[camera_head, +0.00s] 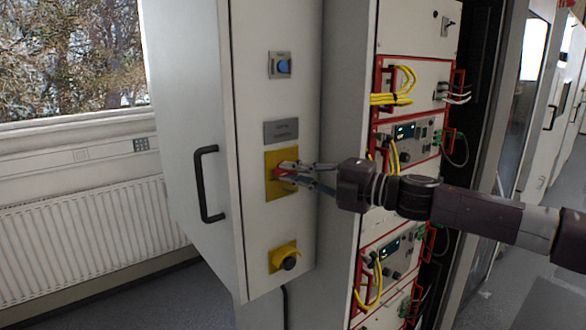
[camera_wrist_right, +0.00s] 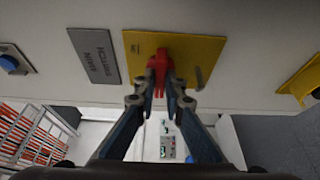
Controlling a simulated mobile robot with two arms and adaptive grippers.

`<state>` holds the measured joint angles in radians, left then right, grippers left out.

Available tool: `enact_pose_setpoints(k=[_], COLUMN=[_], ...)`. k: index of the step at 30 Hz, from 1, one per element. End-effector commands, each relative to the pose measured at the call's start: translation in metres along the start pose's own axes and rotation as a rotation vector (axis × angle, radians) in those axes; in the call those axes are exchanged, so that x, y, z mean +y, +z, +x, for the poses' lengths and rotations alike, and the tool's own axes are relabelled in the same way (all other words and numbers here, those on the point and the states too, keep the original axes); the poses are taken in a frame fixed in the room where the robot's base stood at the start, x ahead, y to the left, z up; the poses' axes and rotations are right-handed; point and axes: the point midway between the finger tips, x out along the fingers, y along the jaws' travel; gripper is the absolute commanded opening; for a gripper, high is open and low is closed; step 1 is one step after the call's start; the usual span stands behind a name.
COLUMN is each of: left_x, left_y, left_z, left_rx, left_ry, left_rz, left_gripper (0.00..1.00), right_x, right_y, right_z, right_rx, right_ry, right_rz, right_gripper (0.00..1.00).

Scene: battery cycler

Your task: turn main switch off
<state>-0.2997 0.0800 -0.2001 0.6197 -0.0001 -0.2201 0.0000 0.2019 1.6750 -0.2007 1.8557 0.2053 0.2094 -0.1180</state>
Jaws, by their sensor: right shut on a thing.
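The main switch is a red handle (camera_head: 287,170) on a yellow plate (camera_head: 271,188) on the narrow face of the grey cabinet. My right gripper (camera_head: 294,173) reaches it from the right and is shut on the red handle. In the right wrist view the red handle (camera_wrist_right: 160,66) sits between the fingertips of the gripper (camera_wrist_right: 161,85), in front of the yellow plate (camera_wrist_right: 200,54). A grey label reading "MAIN SWITCH" (camera_wrist_right: 94,55) is beside the plate. The fingers hide part of the handle. My left gripper is not in view.
Above the switch is a blue knob (camera_head: 284,66); below it is a yellow-housed black button (camera_head: 284,256). A black door handle (camera_head: 207,184) sticks out at left. Racks with yellow cables (camera_head: 392,99) stand behind my right arm. A radiator (camera_head: 90,231) is at far left.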

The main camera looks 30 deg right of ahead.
Motion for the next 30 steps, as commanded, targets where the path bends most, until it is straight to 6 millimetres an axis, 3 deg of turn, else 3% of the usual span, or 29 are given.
enact_pose_setpoints(k=[11,12,17,25,30], left_x=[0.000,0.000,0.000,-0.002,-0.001], left_y=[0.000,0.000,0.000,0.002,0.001], left_z=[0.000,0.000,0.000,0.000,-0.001], left_rx=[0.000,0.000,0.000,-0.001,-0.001], left_ry=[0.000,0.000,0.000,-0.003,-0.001], left_rz=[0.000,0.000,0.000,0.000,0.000], left_gripper=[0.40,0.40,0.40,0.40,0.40], right_x=[-0.002,-0.002,-0.001,0.000,0.013], right_y=[0.000,0.000,0.000,0.000,0.001], right_z=[0.000,0.000,0.000,0.000,0.000], right_rx=[0.001,0.001,0.001,0.000,-0.001], right_ry=[-0.004,-0.004,-0.003,-0.002,-0.004], right_rz=[-0.008,-0.008,-0.007,-0.006,-0.010], right_gripper=[0.00,0.11,0.27,0.27,0.27])
